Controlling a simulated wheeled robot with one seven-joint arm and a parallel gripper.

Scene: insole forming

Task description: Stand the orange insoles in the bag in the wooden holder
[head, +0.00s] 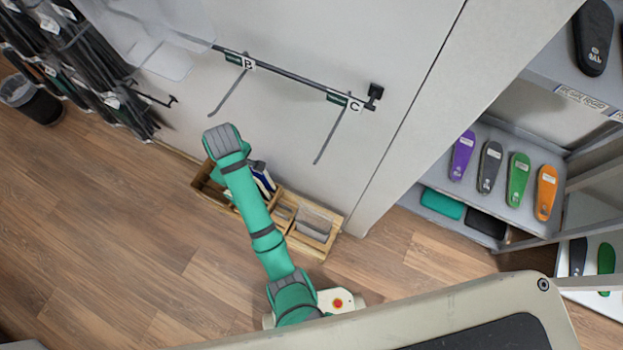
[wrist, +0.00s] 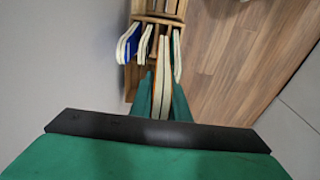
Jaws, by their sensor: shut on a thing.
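In the wrist view my gripper (wrist: 162,98) is shut on the orange insoles (wrist: 161,72), seen edge-on as a narrow cream and orange strip between the green fingers. They point away from me, over or in the wooden holder (wrist: 134,82); I cannot tell if they touch its bottom. A bag around them cannot be made out. A blue insole (wrist: 127,43) and pale ones (wrist: 144,42) stand left of them, and a green-edged one (wrist: 177,52) stands right. In the head view my arm partly covers the holder (head: 328,238) and hides the orange insoles.
The holder stands on the floor against the grey wall, below a rail with hooks marked B (head: 247,62) and C (head: 354,104). A shelf (head: 500,205) at right displays several insoles, including an orange one (head: 546,192). Wooden floor (head: 130,240) is open at left.

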